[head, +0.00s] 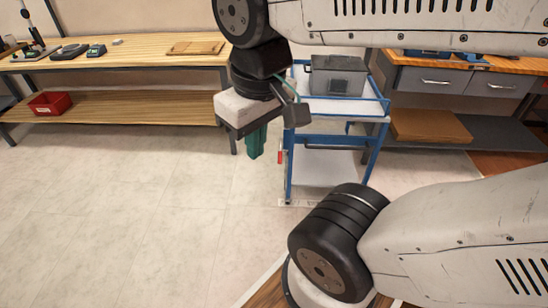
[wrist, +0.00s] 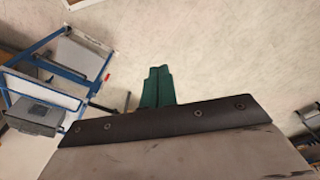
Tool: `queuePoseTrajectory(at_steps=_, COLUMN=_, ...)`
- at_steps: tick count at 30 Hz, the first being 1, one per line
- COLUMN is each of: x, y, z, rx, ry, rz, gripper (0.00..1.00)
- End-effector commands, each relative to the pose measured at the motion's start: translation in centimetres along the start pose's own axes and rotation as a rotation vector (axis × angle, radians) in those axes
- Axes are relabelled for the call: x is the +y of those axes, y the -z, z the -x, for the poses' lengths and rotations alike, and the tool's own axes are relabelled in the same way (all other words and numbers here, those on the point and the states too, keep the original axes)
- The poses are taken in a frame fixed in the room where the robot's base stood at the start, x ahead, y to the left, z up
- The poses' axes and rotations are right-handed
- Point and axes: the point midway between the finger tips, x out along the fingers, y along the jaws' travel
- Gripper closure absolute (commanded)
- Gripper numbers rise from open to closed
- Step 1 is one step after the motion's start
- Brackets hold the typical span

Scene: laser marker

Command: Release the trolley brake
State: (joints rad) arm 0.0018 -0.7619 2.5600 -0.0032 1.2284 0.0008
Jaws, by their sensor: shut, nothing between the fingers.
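The trolley (head: 376,128) has a blue frame and pale shelves and stands right of my gripper in the head view. It also shows at the left of the wrist view (wrist: 72,72). A small red part (head: 281,157) sits on its left front post, perhaps the brake handle; it also shows as a small red piece in the wrist view (wrist: 107,76). My gripper (head: 255,153) points down with its green fingers together and empty, left of the red part and apart from it. The fingers also show in the wrist view (wrist: 157,72). My arm hides part of the trolley's top.
A grey box (head: 338,76) stands on the trolley's top shelf. A wooden workbench (head: 130,58) with a red bin (head: 50,104) on its lower shelf is at the left. A drawer bench (head: 460,82) stands behind right. The floor (head: 130,200) at left is clear.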

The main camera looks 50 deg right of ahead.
Motion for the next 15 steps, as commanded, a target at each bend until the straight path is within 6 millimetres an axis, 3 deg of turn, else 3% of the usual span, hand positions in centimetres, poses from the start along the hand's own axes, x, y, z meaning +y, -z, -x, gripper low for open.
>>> queuePoseTrajectory(at_steps=5, x=0.3, y=1.1, z=0.5, rx=-0.011, ry=-0.012, rz=0.004, gripper=1.00)
queuePoseTrajectory(at_steps=8, x=1.5, y=3.4, z=1.4, rx=-0.036, ry=-0.040, rz=0.011, gripper=1.00)
queuePoseTrajectory(at_steps=15, x=5.0, y=13.6, z=3.0, rx=-0.134, ry=-0.148, rz=0.057, gripper=1.00)
